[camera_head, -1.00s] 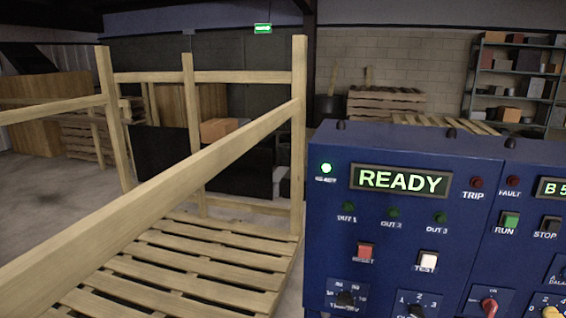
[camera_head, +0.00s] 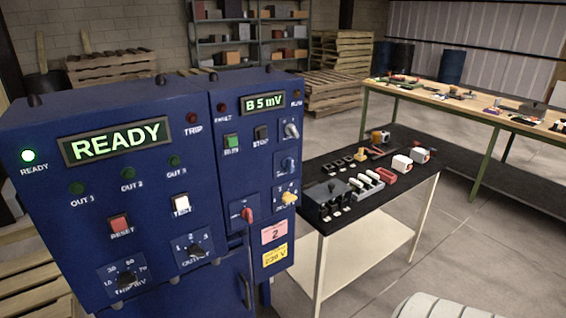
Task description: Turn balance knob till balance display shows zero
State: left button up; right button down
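The blue control cabinet (camera_head: 130,215) stands at the left, its right section carrying the balance display (camera_head: 263,104), which reads "B 5 mV". Below and right of the display, a small dark blue knob (camera_head: 287,165) sits on its own plate and seems to be the balance knob; its lettering is too small to read here. A grey knob (camera_head: 291,130) is above it and a yellow knob (camera_head: 289,198) below it. Neither of my grippers is in view, and nothing touches the knobs.
A red switch (camera_head: 247,215), a green RUN button (camera_head: 231,141) and a dark STOP button (camera_head: 261,133) share the right section. The large display (camera_head: 115,141) reads "READY". A black-topped table (camera_head: 330,165) with small parts stands close to the cabinet's right. Open floor (camera_head: 470,225) lies beyond.

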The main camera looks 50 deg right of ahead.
aim_at(288, 164)
jog(key=z, duration=1.55)
